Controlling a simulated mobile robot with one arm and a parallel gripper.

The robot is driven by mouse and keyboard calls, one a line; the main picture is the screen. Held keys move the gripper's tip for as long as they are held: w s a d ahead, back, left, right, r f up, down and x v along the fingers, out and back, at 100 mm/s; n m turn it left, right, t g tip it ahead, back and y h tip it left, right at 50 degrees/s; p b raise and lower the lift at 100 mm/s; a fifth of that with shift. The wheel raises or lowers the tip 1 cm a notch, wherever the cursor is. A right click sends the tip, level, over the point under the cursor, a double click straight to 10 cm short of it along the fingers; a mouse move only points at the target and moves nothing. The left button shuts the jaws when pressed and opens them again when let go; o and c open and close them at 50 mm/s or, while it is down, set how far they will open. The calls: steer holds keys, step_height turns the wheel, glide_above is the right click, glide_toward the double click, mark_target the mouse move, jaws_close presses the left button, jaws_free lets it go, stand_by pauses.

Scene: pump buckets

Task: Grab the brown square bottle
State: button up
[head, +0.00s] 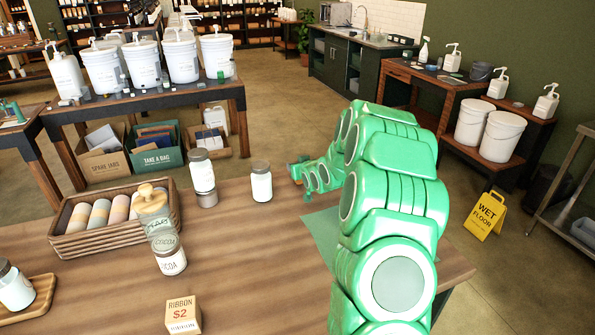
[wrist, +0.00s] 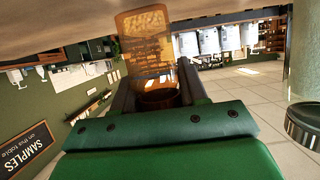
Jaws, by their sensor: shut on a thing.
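The brown square bottle (wrist: 148,45) is see-through amber with printed text on its side, and it stands between my fingers in the wrist view. My gripper (wrist: 158,92) is shut on it, with a dark finger on each side. In the head view my green gripper (head: 308,180) is low over the far edge of the wooden table, to the right of a white dark-lidded jar. The bottle is mostly hidden there. I cannot tell whether its base touches the table.
On the table (head: 240,240) stand a white jar (head: 261,184), two stacked jars (head: 202,175), a cocoa jar (head: 165,245), a woven basket (head: 112,235) and a ribbon box (head: 183,314). A yellow wet-floor sign (head: 486,216) stands at the right.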

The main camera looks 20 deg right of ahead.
steer(key=s+a+r, duration=0.3)
steer(key=s+r, duration=0.8)
steer(key=s, duration=0.2)
steer(key=shift+s+r, duration=0.35)
